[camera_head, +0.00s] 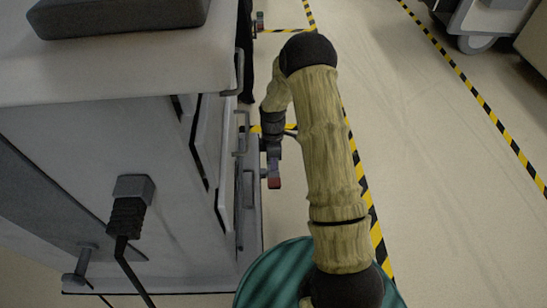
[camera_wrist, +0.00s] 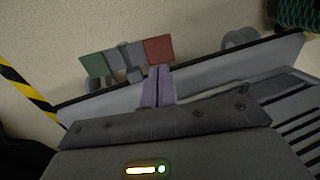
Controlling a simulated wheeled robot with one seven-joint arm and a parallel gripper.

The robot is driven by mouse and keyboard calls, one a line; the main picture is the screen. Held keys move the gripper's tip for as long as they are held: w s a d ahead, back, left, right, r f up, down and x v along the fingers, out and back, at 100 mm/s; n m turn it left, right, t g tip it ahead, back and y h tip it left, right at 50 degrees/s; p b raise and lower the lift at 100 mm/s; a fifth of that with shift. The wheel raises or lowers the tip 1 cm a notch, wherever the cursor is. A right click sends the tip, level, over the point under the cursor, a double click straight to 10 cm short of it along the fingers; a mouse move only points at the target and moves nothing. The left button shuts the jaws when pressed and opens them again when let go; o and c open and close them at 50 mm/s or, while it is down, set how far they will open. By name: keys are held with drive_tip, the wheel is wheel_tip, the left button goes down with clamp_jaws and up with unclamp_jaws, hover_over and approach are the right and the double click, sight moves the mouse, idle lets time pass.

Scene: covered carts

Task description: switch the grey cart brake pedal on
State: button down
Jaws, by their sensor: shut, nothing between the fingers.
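The brake pedal (camera_wrist: 124,57) shows in the wrist view as a grey bar with a green pad (camera_wrist: 95,65) at its left end and a red pad (camera_wrist: 158,49) at its right end. It sits at the lower edge of the grey cart (camera_head: 150,85). In the head view its red end (camera_head: 274,183) shows beside the cart's right side. My gripper (camera_wrist: 158,70) is shut and empty, its fingertips just below the red pad in the picture. I cannot tell whether they touch it. In the head view the gripper is hard to make out beyond my arm.
The cart has handles (camera_head: 241,75) along its right side and a dark box (camera_head: 115,15) on top. Yellow-black tape (camera_head: 470,85) marks the floor. Another cart (camera_head: 490,18) stands at the top right. Open floor lies right of my arm.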

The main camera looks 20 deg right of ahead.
sight(274, 182)
drive_tip(key=b+x, duration=0.4)
drive_tip(key=x, duration=0.2)
drive_tip(key=shift+f, duration=0.2)
